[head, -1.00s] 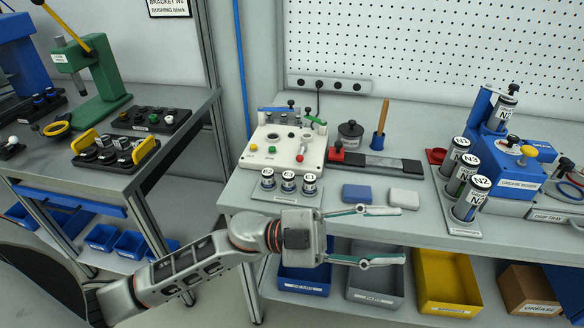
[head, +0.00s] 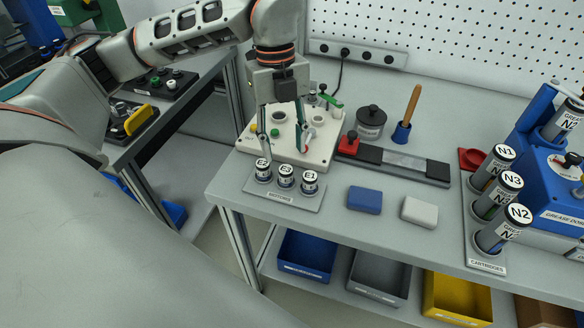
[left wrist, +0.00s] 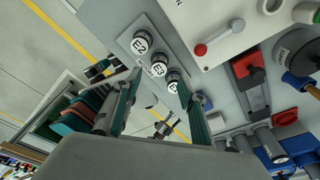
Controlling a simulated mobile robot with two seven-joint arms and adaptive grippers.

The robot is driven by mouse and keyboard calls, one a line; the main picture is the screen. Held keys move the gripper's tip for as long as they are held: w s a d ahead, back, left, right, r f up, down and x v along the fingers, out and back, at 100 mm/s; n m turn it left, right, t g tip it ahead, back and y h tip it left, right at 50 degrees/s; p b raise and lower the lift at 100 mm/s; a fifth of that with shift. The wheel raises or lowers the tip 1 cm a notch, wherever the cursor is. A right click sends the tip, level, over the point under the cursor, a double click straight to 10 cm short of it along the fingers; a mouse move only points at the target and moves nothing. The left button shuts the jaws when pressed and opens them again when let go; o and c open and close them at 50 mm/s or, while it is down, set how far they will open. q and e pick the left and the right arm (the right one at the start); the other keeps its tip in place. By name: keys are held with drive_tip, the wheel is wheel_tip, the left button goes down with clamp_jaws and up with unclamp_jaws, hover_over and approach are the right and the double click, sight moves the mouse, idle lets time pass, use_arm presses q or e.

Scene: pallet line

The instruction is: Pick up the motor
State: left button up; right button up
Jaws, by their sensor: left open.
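Three small cylinders with white lettered tops stand upright in a row on a grey plate (head: 290,197) at the bench's front left: E2 (head: 263,170), E3 (head: 286,178) and E1 (head: 309,184). I take them for the motors. My left gripper (head: 286,150) is open and points down just behind and above the row, in front of the white fixture. In the left wrist view the open gripper (left wrist: 160,76) has its fingertips near the cylinders, with E2 (left wrist: 141,43) beyond them. Nothing is held. My right gripper is not in view.
The white fixture (head: 245,140) with knobs and levers stands close behind the row. A blue block (head: 364,200) and a white block (head: 419,212) lie to the right. Cartridges N1, N3 and N2 (head: 503,229) stand further right. Bins (head: 305,258) sit below the bench.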

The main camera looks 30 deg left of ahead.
sight(286, 169)
use_arm(q)
drive_tip(key=f, duration=0.5)
drive_tip(key=s+d+f, duration=0.1)
drive_tip(key=f, duration=0.1)
drive_tip(key=shift+f, duration=0.25)
drive_tip(key=shift+w, duration=0.1)
clamp_jaws()
